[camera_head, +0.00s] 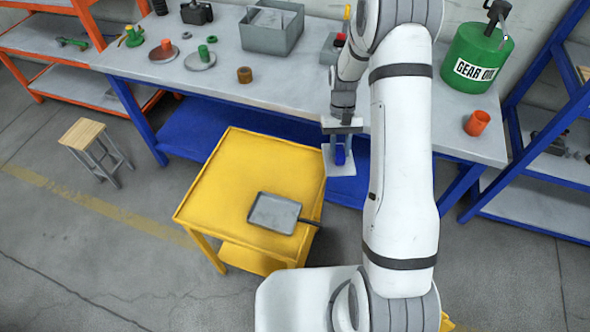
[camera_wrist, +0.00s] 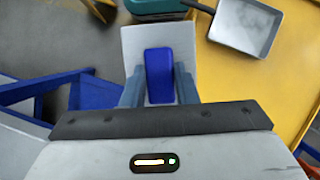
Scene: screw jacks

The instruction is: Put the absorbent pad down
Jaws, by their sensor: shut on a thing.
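The absorbent pad is a flat, pale grey-white square with a blue block on it, held in the air in the head view (camera_head: 316,170) and in the wrist view (camera_wrist: 142,42). My gripper (camera_head: 339,143) points down and is shut on the blue block (camera_wrist: 159,72), one finger on each side of it in the wrist view. In the head view the pad overlaps the back right edge of the yellow cart (camera_head: 215,185). Its height above the cart is hard to tell. Part of the pad is hidden behind my fingers and the block.
A grey pan (camera_head: 274,213) with a dark handle lies on the cart's right part; the cart's left and back top is bare. The workbench (camera_head: 225,84) stands behind, holding a grey bin (camera_head: 268,40), an oil can (camera_head: 476,62) and several small parts. A stool (camera_head: 92,140) stands left.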

